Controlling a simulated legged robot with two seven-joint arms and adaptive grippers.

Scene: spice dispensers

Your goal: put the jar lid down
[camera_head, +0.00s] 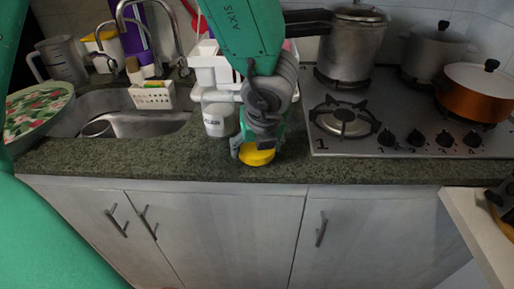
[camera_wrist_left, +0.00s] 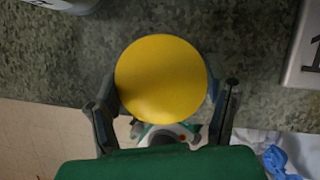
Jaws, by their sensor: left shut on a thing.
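The jar lid is a round yellow disc (camera_head: 257,155), low over the green-black counter near its front edge in the head view. It also shows in the left wrist view (camera_wrist_left: 161,78), face-on between the fingers. My left gripper (camera_head: 256,151) is shut on the lid, with one finger on each side of it (camera_wrist_left: 164,108). Whether the lid touches the counter cannot be told. A white jar with a dark label (camera_head: 218,120) stands on the counter just left of the gripper. My right gripper is not clearly in view.
The counter (camera_head: 150,160) has a clear strip along its front edge. A sink (camera_head: 130,124) lies to the left and a gas stove (camera_head: 385,125) to the right. A white rack (camera_head: 210,70) stands behind the gripper. A pale board (camera_head: 478,235) juts in at the lower right.

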